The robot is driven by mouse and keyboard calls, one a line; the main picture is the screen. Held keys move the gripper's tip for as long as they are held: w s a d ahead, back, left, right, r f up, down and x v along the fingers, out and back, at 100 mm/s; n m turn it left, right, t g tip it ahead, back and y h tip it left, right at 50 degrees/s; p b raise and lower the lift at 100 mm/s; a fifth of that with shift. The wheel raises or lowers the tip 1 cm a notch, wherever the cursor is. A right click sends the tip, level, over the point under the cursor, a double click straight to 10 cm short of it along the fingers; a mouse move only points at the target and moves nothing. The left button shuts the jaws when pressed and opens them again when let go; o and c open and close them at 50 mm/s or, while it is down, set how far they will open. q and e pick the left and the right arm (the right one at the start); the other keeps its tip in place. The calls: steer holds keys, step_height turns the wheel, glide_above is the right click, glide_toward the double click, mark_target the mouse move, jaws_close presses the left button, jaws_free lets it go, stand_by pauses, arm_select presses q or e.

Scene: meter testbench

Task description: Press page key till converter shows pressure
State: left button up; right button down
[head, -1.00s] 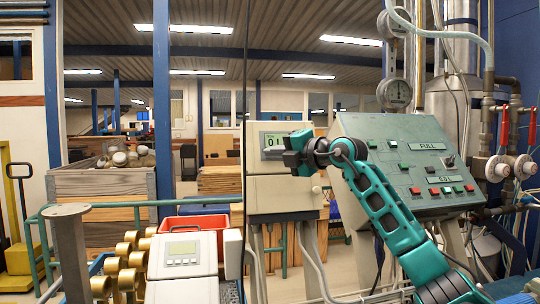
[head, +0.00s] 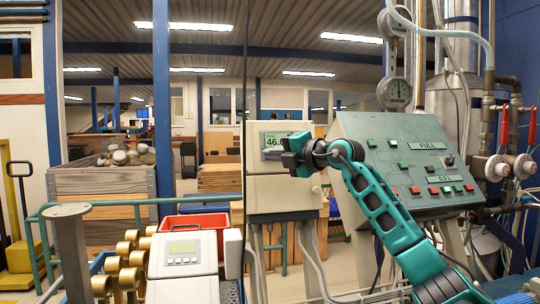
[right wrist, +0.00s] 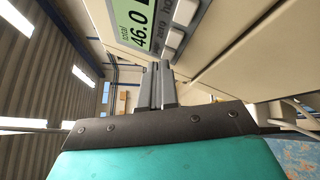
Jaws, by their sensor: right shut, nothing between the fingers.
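The converter (head: 262,185) is a beige box left of my right arm in the head view. Its green display (head: 271,141) is partly covered by my gripper and reads about "46.0". In the right wrist view the display (right wrist: 133,28) shows sideways, with "total" and "46.0". A row of pale keys (right wrist: 175,40) runs beside it; "ZERO" is legible, other labels are cut off or hidden. My right gripper (head: 287,159) is shut and empty at the converter's front. Its fingertips (right wrist: 161,66) are close to the near end of the key row; contact cannot be told. My left gripper is out of view.
A sloped green control panel (head: 395,208) with coloured buttons stands right of the converter, behind my right arm. A white device (head: 184,254) with a small screen stands at the lower left, beside brass fittings (head: 123,248) and a red bin (head: 193,225).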

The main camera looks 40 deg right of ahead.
stand_by(0.5)
steer(key=shift+s+a, duration=0.1)
steer(key=shift+s, duration=0.2)
steer(key=shift+s+a+r, duration=0.2)
steer(key=shift+s, duration=0.1)
steer(key=shift+w, duration=0.1)
steer(key=shift+w+d+f, duration=0.15)
steer(key=shift+w, duration=0.15)
steer(key=shift+w+d+f+p, duration=0.1)
steer(key=shift+w+d+p, duration=0.1)
steer(key=shift+w+p, duration=0.15)
stand_by(0.8)
steer(key=shift+s, duration=0.2)
steer(key=shift+s+a+r+b, duration=0.2)
steer(key=shift+s+a+b, duration=0.15)
steer(key=shift+s, duration=0.2)
